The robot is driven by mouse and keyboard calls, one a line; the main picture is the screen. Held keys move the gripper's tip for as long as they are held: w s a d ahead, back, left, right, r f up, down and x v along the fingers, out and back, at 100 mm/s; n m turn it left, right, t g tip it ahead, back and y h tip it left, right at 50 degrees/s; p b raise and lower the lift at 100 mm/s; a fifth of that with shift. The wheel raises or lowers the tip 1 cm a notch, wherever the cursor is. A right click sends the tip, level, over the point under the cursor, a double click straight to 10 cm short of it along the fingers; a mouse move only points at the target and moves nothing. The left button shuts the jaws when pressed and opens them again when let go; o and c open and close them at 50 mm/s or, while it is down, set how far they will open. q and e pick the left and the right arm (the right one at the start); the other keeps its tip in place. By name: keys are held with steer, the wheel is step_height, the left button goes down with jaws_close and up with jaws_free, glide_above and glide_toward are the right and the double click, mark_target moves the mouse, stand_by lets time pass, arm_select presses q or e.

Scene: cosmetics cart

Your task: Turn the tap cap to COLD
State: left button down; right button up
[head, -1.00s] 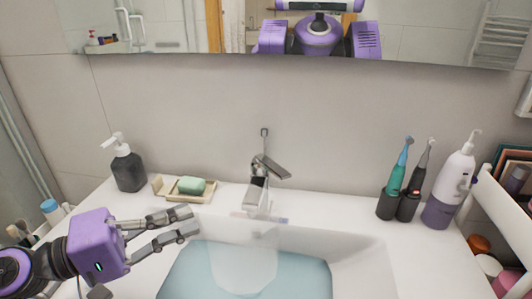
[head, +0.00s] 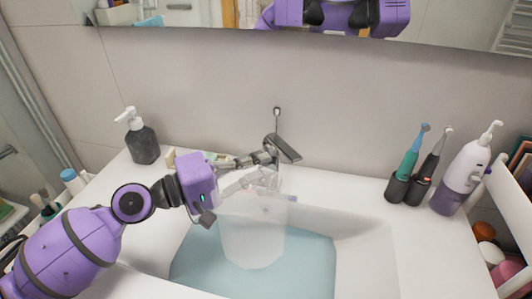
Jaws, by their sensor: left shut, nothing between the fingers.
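The chrome tap (head: 277,182) stands at the back edge of the basin. Its cap with the flat lever (head: 286,149) points to the right and forward. My left gripper (head: 271,165) reaches in from the left, with its fingertips at the left side of the tap, close under the cap. It is shut with nothing in it. Whether the fingertips touch the tap, I cannot tell. A faint red and blue marking shows near the tap's foot, too small to read. My right gripper is out of view.
The white basin (head: 365,240) holds bluish water, with a translucent pale column below the spout. A dark soap dispenser (head: 143,145) stands at the left. Toothbrushes (head: 410,155) and a white-purple bottle (head: 462,175) stand at the right.

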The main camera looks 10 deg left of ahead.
arm_select(q)
steer(key=shift+x, duration=0.9)
steer(key=shift+d, duration=0.1)
steer(key=shift+p, duration=0.3)
steer(key=shift+w+d+r+p, duration=0.2)
steer(key=shift+w+d+p, duration=0.2)
steer(key=shift+d, duration=0.2)
steer(key=shift+s+f, duration=0.1)
steer(key=shift+f, duration=0.05)
